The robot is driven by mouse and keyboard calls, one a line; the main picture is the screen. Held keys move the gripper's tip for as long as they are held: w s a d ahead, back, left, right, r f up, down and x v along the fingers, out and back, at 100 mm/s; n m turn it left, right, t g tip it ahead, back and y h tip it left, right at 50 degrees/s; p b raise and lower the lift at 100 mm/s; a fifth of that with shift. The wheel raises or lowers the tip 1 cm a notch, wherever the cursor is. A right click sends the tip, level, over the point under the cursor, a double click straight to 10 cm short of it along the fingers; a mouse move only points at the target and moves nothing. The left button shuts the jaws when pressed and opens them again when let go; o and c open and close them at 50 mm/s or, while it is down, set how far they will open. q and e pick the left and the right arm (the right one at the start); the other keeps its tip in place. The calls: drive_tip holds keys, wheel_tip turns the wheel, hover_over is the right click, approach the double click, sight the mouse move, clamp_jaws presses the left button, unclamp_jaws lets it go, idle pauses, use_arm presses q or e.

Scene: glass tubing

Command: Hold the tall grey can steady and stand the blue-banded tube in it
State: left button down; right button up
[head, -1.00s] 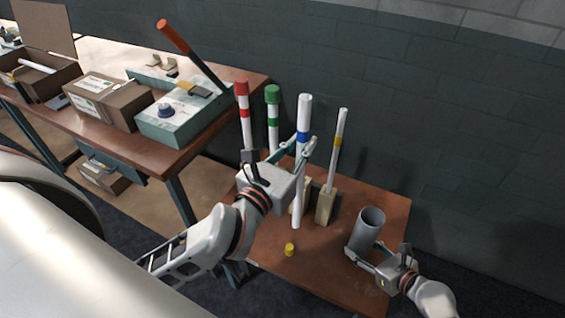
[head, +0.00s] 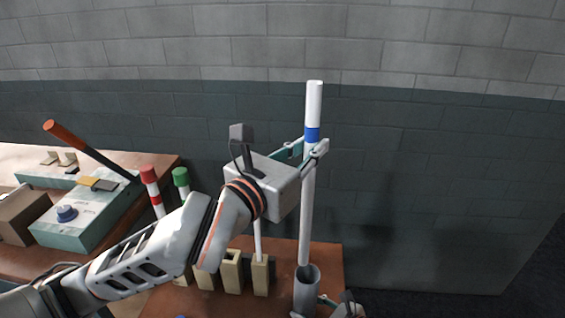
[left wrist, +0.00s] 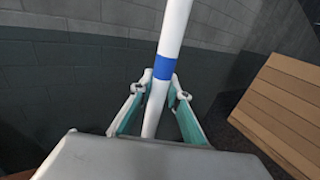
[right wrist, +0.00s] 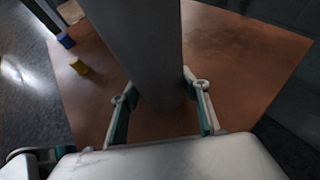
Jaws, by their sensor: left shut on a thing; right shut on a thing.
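The blue-banded tube (head: 307,200) is white and near upright, with its blue band near the top. My left gripper (head: 306,150) is shut on it just below the band; the left wrist view also shows the tube (left wrist: 172,40) between the fingers. The tall grey can (head: 306,292) stands at the lower edge of the head view. The tube's lower end meets the can's mouth in the picture; I cannot tell whether it is inside or just above. My right gripper (right wrist: 160,95) is shut around the can (right wrist: 140,40), which stands on the brown table.
Pale holder blocks (head: 231,272) stand left of the can, one with a thin white tube (head: 257,238). Red-capped (head: 150,178) and green-capped (head: 181,180) tubes stand farther left. Yellow (right wrist: 79,66) and blue (right wrist: 65,40) pieces lie on the low table (right wrist: 240,50). A wall stands behind.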

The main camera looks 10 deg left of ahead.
drive_tip(key=shift+f, duration=0.1)
use_arm(q)
wheel_tip(320, 180, down, 21)
drive_tip(key=d, duration=0.1)
drive_tip(key=shift+s+d+h, duration=0.2)
drive_tip(key=shift+h, duration=0.1)
idle(2.2)
drive_tip(key=shift+f, duration=0.9)
idle(0.6)
drive_tip(key=c, duration=1.8)
unclamp_jaws()
drive_tip(key=shift+c, duration=0.2)
drive_tip(key=v, duration=1.2)
drive_tip(key=shift+r, duration=0.15)
